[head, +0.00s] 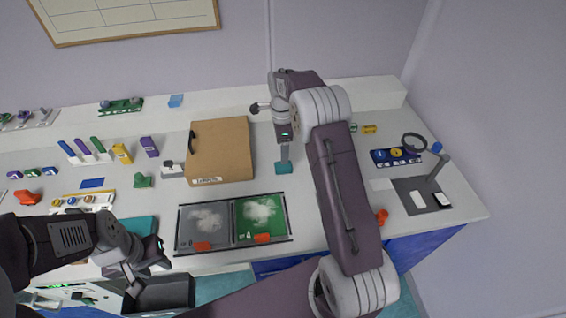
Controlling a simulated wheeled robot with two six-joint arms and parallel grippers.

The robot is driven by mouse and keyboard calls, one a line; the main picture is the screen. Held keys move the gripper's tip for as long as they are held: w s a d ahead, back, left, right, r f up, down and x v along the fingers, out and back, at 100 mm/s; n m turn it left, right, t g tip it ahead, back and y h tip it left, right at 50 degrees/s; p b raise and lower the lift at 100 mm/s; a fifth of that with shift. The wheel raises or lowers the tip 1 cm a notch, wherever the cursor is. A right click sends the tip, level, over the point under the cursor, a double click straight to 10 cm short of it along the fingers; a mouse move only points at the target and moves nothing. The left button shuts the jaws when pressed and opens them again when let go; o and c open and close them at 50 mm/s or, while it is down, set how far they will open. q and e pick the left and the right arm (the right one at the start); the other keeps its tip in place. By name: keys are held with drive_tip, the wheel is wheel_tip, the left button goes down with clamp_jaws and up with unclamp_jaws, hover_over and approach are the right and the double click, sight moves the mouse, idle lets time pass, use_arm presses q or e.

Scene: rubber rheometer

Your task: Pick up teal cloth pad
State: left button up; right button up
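A small teal pad (283,168) lies on the white bench to the right of the brown clipboard-like board. My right gripper (285,158) points down at it from above, with its fingertips at the pad's upper side. The fingers look like one narrow grey shape, so I cannot tell whether they grip the pad. My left gripper (148,262) is low at the left, over the bench's front edge and above a black bin. Its fingers are dark and overlap, so its opening is unclear. A larger teal sheet (141,224) lies partly hidden behind it.
The brown board (222,150) and a two-panel tray (178,236) with white powder lie left of the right gripper. An orange item (382,216) and a grey stand base (405,188) are to the right. The black bin (165,292) is at the front left.

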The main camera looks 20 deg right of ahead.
hover_over(283, 166)
drive_tip(key=f, duration=0.4)
drive_tip(key=shift+w+d+f, duration=0.15)
drive_tip(key=shift+d, duration=0.1)
drive_tip(key=shift+a+f, duration=0.1)
drive_tip(key=shift+a, duration=0.05)
wheel_tip(283, 166, down, 4)
drive_tip(key=shift+p, duration=0.7)
drive_tip(key=shift+f, duration=0.45)
drive_tip(key=shift+r, duration=0.15)
drive_tip(key=c, duration=1.4)
